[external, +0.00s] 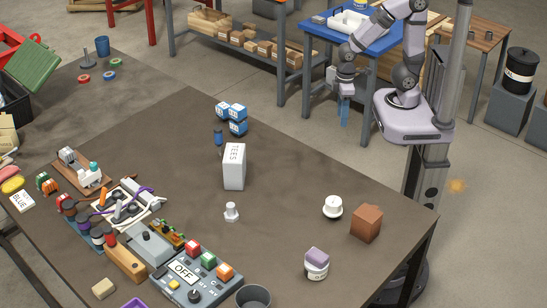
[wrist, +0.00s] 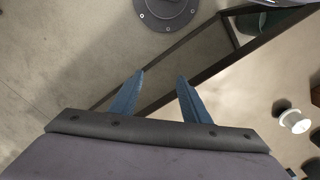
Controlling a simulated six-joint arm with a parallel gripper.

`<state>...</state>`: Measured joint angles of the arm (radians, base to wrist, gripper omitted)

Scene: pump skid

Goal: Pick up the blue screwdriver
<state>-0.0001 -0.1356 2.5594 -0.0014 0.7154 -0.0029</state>
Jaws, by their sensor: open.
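I cannot make out a blue screwdriver for certain. A small dark-blue upright object (external: 218,136), too small to identify, stands just left of a white box marked "TEES" (external: 234,167) in the external view. My gripper (external: 344,115) hangs beyond the table's far edge, well away from that object, with its blue fingers pointing down. In the wrist view, the fingers of my gripper (wrist: 158,90) are spread apart with nothing between them.
Blue-and-white boxes (external: 237,127) stand behind the white box. A white spool-like object (external: 333,207), a brown block (external: 367,223) and a purple-lidded jar (external: 317,263) stand at the table's right. A control box marked "OFF" (external: 183,272) and several parts crowd the left.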

